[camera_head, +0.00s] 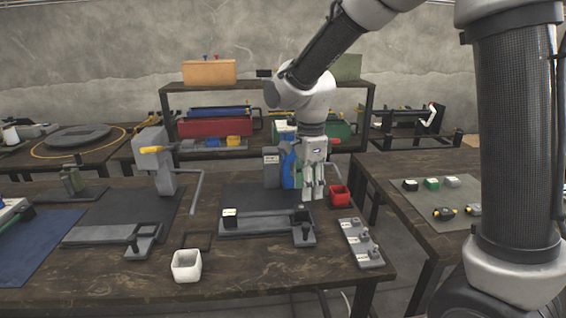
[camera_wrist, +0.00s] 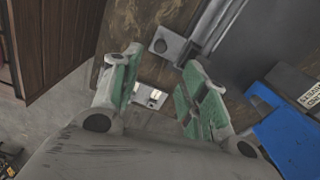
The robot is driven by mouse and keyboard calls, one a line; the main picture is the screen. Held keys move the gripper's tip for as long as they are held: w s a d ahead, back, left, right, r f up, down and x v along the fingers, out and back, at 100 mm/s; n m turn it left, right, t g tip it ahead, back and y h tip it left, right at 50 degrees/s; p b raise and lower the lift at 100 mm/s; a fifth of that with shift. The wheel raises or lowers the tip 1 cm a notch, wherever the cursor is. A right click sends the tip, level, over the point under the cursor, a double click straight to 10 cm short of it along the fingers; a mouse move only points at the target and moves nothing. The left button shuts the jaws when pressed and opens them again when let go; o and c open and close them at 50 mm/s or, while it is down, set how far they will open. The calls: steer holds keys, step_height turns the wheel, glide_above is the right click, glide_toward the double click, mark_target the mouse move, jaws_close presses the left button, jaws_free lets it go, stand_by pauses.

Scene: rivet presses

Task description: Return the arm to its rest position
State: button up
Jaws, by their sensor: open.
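My gripper (camera_head: 314,190) hangs from my arm, pointing down over the right part of the front workbench. In the wrist view my gripper (camera_wrist: 162,75) shows two green-padded fingers spread apart with nothing held between them. In the head view it is in front of the blue part of a rivet press (camera_head: 289,165), close to a small red bin (camera_head: 340,195) on its right. The press fixture (camera_head: 262,223) lies below and to the left, with a small black and white block (camera_head: 230,217) at its left end. My arm partly hides the press.
A white bin (camera_head: 187,265) stands at the bench's front. A grey strip (camera_head: 361,243) with small knobs lies near the right edge. A second press (camera_head: 153,160) with a yellow handle stands left. The right table (camera_head: 400,235) holds small blocks on a mat. Shelves (camera_head: 270,88) stand behind.

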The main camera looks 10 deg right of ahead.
steer(key=s+d+r+n+t, duration=0.2)
steer(key=s+d+r+n, duration=0.3)
steer(key=s+d+n, duration=0.3)
steer(key=s+d+r+n+t, duration=0.2)
steer(key=s+d+r+n, duration=0.4)
steer(key=s+d, duration=0.6)
steer(key=shift+s+d+r+n, duration=0.15)
steer(key=shift+d+r+n, duration=0.15)
steer(key=shift+d+n, duration=0.85)
